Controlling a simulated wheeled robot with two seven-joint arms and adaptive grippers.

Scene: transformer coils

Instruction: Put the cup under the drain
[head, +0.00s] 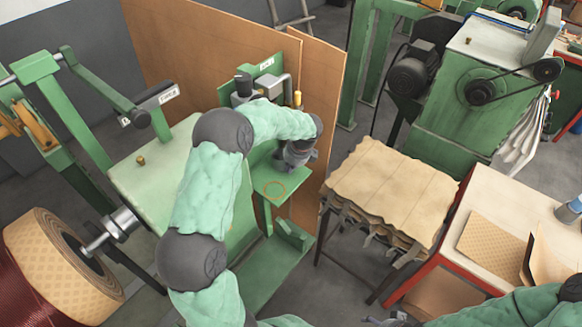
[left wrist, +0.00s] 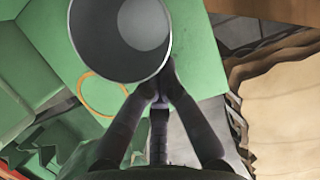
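The grey cup (left wrist: 88,42) fills the top of the left wrist view, its round mouth facing the camera. My left gripper (left wrist: 168,72) is closed on the cup's near wall. In the head view the left gripper (head: 300,152) is above and behind a small green shelf, small and partly hidden by my wrist. My right gripper (head: 392,321) is only partly visible at the bottom edge.
The green machine tank (head: 150,178) stands left of the shelf. Brown boards (head: 205,50) stand behind it. A stool with brown sheets (head: 390,190) is to the right, then a red-edged table (head: 500,195). A large coil (head: 50,265) is at lower left.

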